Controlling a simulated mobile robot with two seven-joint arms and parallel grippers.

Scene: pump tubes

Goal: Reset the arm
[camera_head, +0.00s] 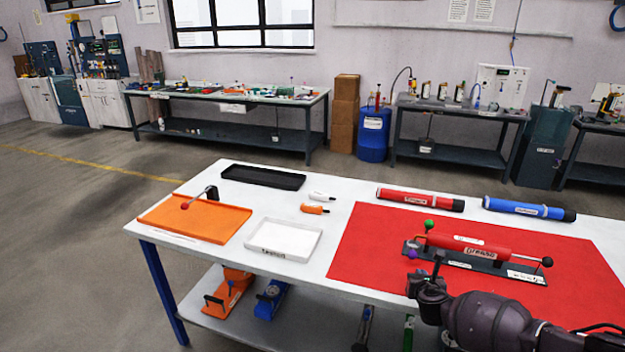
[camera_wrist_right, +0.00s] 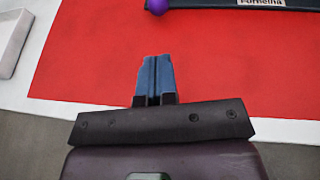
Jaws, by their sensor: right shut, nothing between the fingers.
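My right arm comes in from the lower right in the head view, with the right gripper (camera_head: 437,268) over the front edge of the red mat (camera_head: 370,250). In the right wrist view the two blue-grey fingers of the right gripper (camera_wrist_right: 155,78) are together with nothing between them, above the mat (camera_wrist_right: 220,60). A red grease pump tube (camera_head: 462,245) lies on a dark stand (camera_head: 480,264) on the mat, just beyond the gripper and apart from it. It has a green knob at its left and a black ball at its right. My left gripper is not in view.
The white table (camera_head: 345,195) also carries a red tube (camera_head: 420,199), a blue tube (camera_head: 528,209), an orange tray (camera_head: 225,222), a white tray (camera_head: 285,240), a black tray (camera_head: 263,178) and two small bottles (camera_head: 314,209). Free white surface lies left of the mat.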

